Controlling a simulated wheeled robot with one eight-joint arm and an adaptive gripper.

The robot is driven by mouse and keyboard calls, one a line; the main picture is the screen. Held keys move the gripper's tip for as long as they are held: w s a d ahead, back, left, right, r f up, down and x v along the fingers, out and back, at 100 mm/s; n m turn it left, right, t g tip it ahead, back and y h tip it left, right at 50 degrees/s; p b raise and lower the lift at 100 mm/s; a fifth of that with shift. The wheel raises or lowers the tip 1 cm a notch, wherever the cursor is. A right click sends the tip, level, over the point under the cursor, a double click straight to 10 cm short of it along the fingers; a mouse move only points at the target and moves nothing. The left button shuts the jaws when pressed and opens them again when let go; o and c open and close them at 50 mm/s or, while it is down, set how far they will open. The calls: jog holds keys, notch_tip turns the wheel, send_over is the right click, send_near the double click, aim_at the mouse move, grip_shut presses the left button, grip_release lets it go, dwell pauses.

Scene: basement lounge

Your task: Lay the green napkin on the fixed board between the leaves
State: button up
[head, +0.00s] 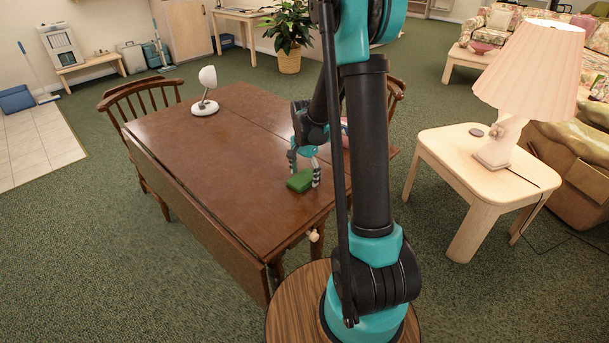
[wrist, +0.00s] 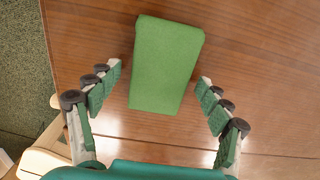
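The green napkin (head: 299,181), a thick folded block, lies on the brown wooden table near its front end. It also shows in the wrist view (wrist: 166,65), flat on the wood. My gripper (head: 304,176) is low over the napkin and open, with one finger on each side. In the wrist view (wrist: 158,83) there are gaps between both fingers and the napkin. The table's fixed board (head: 185,138) lies between a long seam and the hanging left leaf (head: 200,210). The napkin appears to be on this board. My arm hides much of the right leaf.
A white lamp (head: 205,95) stands at the table's far end. Wooden chairs (head: 140,97) stand around the table. A side table (head: 450,150) with a pink-shaded lamp (head: 535,70) is to the right. The tabletop left of the napkin is clear.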

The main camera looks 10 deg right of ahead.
aim_at(304, 176)
notch_tip(304, 176, up, 12)
jog(key=s+d+f+n+t, duration=0.1)
jog(key=s+n, duration=0.4)
jog(key=s, duration=0.6)
jog(key=s+d+f+n+t, duration=0.2)
jog(key=s+f+n, duration=0.3)
jog(key=s, duration=0.6)
jog(key=shift+s+d+f+n+t, duration=0.2)
jog(key=shift+d+n+t, duration=0.15)
jog(key=shift+t, duration=0.25)
